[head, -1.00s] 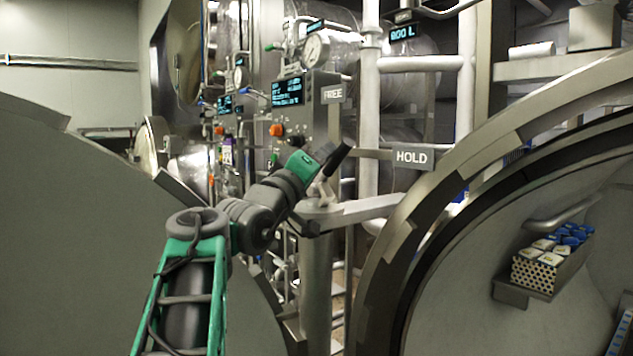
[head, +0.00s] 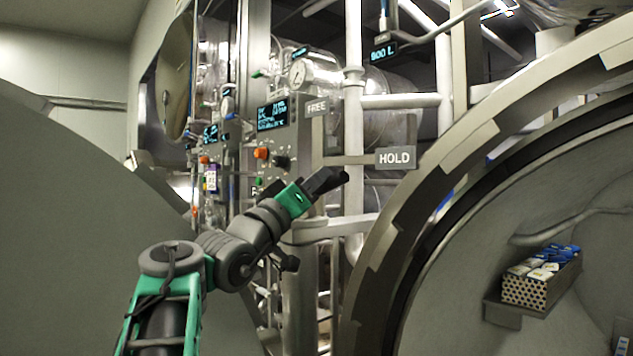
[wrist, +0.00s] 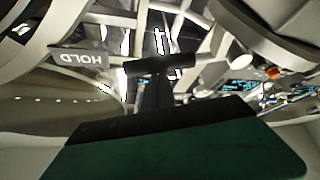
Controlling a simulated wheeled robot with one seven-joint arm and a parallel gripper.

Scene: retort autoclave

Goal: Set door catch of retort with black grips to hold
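The catch of the retort with black grips stands by the big door ring, its pale arm (head: 345,227) reaching right from a post. A dark crosswise bar, which looks like the catch's black grip (wrist: 160,65), lies across my fingertips in the wrist view. My gripper (head: 328,181) seems closed on it, though dark fingers and dark grip blend together. The grip is left of and slightly below the HOLD sign (head: 396,158), which also shows upside down in the wrist view (wrist: 80,57). The FREE sign (head: 317,107) is above my gripper. The lever is mostly hidden behind my gripper.
The large retort door ring (head: 440,165) fills the right side. Inside it is a shelf with a perforated basket (head: 530,285) of packs. A control panel (head: 270,140) with an orange knob stands behind my arm. A large grey rounded surface (head: 70,230) fills the left.

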